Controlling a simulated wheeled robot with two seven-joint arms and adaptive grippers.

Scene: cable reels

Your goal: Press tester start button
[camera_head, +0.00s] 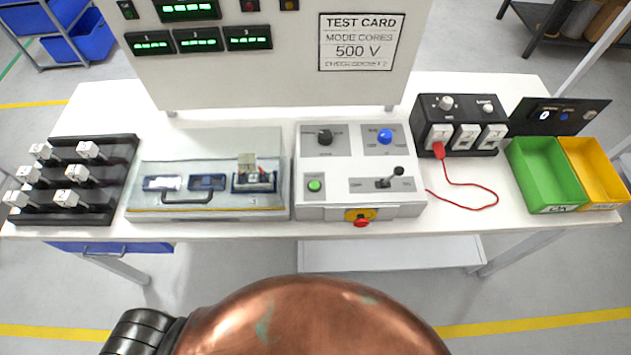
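The tester (361,197) is a white control box at the middle of the table. A green round button (315,185) sits at its lower left on a grey plate; its label is too small to read. A black knob (324,137) is above it and a blue knob (385,136) is at the upper right. A black lever (390,178) is at the lower right. A red mushroom button (361,222) on a yellow plate is on the front face. Neither of my grippers is in view, and nothing covers the green button.
A clear-lidded fixture (207,200) stands left of the tester, and a black rack of connectors (75,180) beyond it. A black socket box (461,125) with a red lead (470,185), a green bin (545,175) and a yellow bin (598,170) stand right. A display panel (275,70) rises behind.

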